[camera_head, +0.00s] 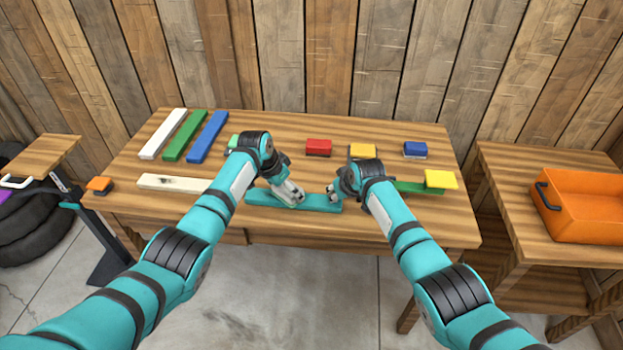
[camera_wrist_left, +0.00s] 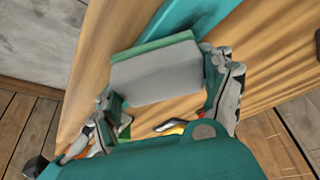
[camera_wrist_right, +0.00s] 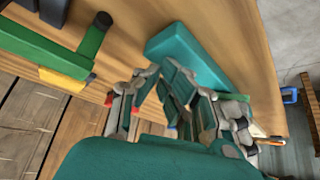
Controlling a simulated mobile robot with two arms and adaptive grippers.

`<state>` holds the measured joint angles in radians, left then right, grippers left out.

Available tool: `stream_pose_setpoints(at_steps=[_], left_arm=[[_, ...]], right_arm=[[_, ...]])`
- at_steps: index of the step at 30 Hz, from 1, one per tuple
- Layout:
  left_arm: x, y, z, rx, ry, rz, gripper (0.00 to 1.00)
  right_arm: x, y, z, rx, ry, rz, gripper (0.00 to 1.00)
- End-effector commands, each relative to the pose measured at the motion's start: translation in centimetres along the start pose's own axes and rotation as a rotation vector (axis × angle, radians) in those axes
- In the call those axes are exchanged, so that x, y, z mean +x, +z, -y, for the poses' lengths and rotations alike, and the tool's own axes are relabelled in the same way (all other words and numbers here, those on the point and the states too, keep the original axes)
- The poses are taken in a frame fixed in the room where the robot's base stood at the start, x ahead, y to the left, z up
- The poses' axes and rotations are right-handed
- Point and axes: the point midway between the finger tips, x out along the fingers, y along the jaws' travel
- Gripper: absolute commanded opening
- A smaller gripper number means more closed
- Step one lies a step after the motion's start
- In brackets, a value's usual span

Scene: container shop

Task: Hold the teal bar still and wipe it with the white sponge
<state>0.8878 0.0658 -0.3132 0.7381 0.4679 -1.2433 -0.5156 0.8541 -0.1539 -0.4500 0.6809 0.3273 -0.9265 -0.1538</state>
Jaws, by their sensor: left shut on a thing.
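The teal bar (camera_head: 262,200) lies near the table's front edge, in the middle. A dark smudge shows on it in the left wrist view (camera_wrist_left: 183,22). My left gripper (camera_wrist_left: 160,85) is shut on the white sponge (camera_wrist_left: 155,75), a pale grey-white block with a green layer. In the head view the left gripper (camera_head: 294,196) is over the middle of the bar and mostly hides the sponge. My right gripper (camera_head: 334,191) is at the bar's right end. In the right wrist view the bar's end (camera_wrist_right: 188,52) shows just beyond its close-set fingertips (camera_wrist_right: 163,72); whether they grip it is unclear.
White (camera_head: 162,134), green (camera_head: 183,135) and blue (camera_head: 208,136) bars lie back left. A smudged whitish bar (camera_head: 160,182) lies front left. Red (camera_head: 318,147), yellow (camera_head: 362,150) and blue (camera_head: 415,149) sponges stand behind. A yellow sponge (camera_head: 440,179) is at right.

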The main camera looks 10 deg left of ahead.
Motion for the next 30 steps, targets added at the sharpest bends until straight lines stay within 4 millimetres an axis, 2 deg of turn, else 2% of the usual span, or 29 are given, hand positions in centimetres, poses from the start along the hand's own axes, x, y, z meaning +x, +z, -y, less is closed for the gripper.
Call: stream_pose_setpoints(at_steps=[1,10,21,30], left_arm=[[0.1,0.1,0.0,0.0,0.001,0.0,0.55],[0.2,0.3,0.3,-0.001,0.0,0.001,0.55],[-0.5,2.0,2.8,-0.001,0.0,0.0,0.55],[-0.7,2.7,3.7,-0.001,-0.001,0.001,0.55]], right_arm=[[0.3,0.6,-0.1,0.001,0.001,0.012,0.0],[0.3,0.6,-0.1,0.001,0.001,0.012,0.0],[0.2,0.5,-0.1,0.001,0.001,0.011,0.0],[0.2,0.5,-0.1,0.001,0.001,0.01,0.0]])
